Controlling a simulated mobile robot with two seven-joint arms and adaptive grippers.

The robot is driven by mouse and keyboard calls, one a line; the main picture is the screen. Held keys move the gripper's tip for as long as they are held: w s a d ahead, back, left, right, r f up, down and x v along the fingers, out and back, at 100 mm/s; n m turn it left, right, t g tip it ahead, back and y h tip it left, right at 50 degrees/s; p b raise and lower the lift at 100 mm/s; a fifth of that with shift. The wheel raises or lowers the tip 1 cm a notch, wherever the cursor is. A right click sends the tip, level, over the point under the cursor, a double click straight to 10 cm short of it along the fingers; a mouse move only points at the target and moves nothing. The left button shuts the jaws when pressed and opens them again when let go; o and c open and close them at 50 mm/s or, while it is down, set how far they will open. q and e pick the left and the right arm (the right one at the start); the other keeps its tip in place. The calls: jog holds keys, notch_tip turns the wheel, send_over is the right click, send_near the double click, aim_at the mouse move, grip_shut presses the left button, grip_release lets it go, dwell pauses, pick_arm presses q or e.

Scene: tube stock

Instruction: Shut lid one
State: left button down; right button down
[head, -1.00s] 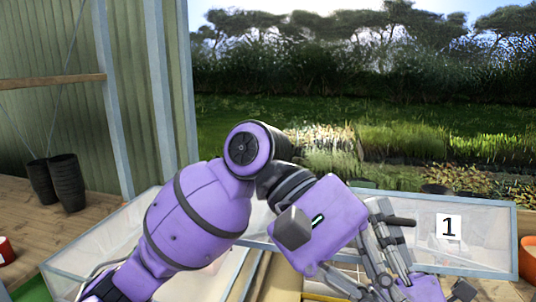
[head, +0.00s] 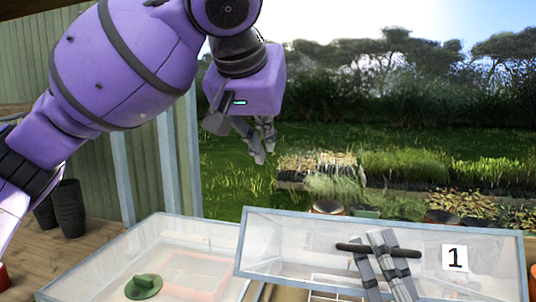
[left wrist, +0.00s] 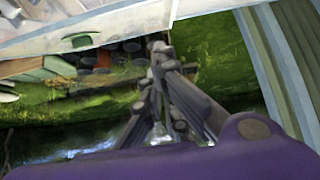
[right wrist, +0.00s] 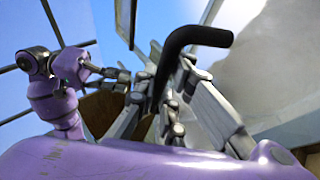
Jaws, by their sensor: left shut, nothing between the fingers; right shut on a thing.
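Lid one (head: 300,235) is a clear panel in a grey frame with a white "1" label (head: 455,258). It stands raised and tilted in the head view. My right gripper (head: 378,240) is shut on its dark bar handle (head: 348,246); the handle also shows between the fingers in the right wrist view (right wrist: 200,36). My left gripper (head: 262,155) is shut and empty, held up in the air left of lid one and above it in the picture. The left wrist view shows its fingers (left wrist: 160,50) together.
A second framed clear panel (head: 205,235) lies left of lid one, with a green handle-like piece (head: 143,287) in its area. Pale compartments (head: 335,285) show below lid one. Dark pots (head: 70,208) stand on the wooden floor by the green wall.

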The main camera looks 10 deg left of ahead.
aim_at(267, 221)
jog(key=shift+r, duration=0.1)
pick_arm(q)
jog(key=w+f, duration=0.1)
jog(key=f, duration=0.1)
jog(key=w+f, duration=0.1)
jog(key=f, duration=0.2)
jog(key=w+f, duration=0.2)
jog(key=f, duration=0.1)
jog(key=shift+f, duration=0.25)
jog(key=shift+s+f, duration=0.25)
jog(key=shift+f, duration=0.2)
jog(key=shift+s+d+f, duration=0.1)
jog(key=shift+s+f, duration=0.8)
jog(key=shift+f, duration=0.1)
jog(key=shift+s+f, duration=0.2)
jog(key=shift+s, duration=0.1)
jog(key=shift+s+t, duration=0.1)
jog(key=shift+t, duration=0.2)
